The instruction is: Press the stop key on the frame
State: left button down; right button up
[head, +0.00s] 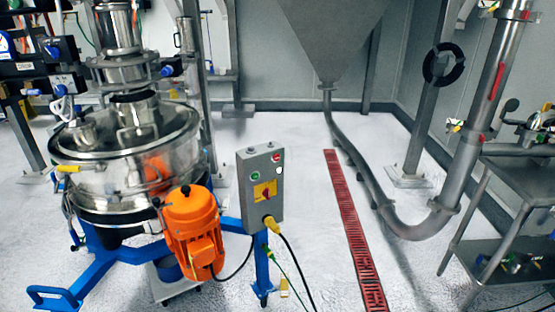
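A grey control box (262,214) stands upright on a post of the blue frame (262,262), in the middle of the head view. Its front face is turned toward me and slightly tilted. A small red key (276,157) is at its upper right, with a white key (278,170) just below. A green key (255,176) is at the upper left. A red rotary switch on a yellow plate (265,190) is in the centre. Nothing covers the box front. Neither of my grippers is in view.
The steel sifter (125,165) stands left of the box, with an orange motor (192,235) close beside it. Cables hang below the box to the floor. A red floor grating (350,225) and a curved pipe (370,180) lie to the right. A steel trolley (500,215) stands far right.

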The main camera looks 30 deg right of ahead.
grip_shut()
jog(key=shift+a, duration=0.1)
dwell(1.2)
